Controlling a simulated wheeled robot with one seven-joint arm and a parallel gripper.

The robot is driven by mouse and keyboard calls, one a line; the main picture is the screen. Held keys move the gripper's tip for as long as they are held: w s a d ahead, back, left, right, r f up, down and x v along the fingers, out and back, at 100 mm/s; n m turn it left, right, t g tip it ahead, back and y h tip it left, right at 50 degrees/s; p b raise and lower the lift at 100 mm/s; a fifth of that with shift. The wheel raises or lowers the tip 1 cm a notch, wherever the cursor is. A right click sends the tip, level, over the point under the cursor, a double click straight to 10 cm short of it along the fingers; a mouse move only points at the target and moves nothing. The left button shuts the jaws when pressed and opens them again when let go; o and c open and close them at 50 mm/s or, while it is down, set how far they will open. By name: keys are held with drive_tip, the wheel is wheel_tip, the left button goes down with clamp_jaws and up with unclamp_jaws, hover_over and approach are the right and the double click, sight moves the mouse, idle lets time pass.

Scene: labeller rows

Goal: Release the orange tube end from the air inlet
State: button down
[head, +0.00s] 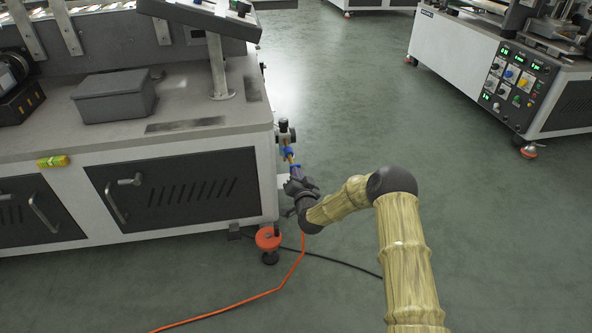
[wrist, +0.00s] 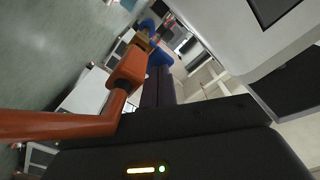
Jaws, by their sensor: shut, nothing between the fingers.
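The air inlet (head: 287,138) is a small dark fitting with a blue collar at the right corner of the labeller. In the wrist view, the orange tube end (wrist: 129,68) lines up with a brass piece (wrist: 143,41) and a blue collar (wrist: 148,24), and appears to meet the brass. My gripper (head: 295,169) is just below the inlet. Its shut, blue-tipped fingers (wrist: 159,57) lie close beside the tube end, with nothing between them; I cannot tell whether they touch it. In the head view my gripper mostly hides the tube end.
The orange tube (head: 270,292) hangs down and runs along the floor to the lower left, crossing a black cable (head: 345,264). The labeller cabinet (head: 262,185) stands close left of my gripper, above an orange foot (head: 268,238). Open floor lies to the right, before another machine (head: 460,50).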

drive_tip(key=shift+w+a+b, duration=0.2)
drive_tip(key=shift+w+b, duration=0.15)
drive_tip(key=shift+w, duration=0.35)
idle(0.6)
drive_tip(key=shift+p+v, duration=1.25)
drive_tip(key=shift+v, duration=1.25)
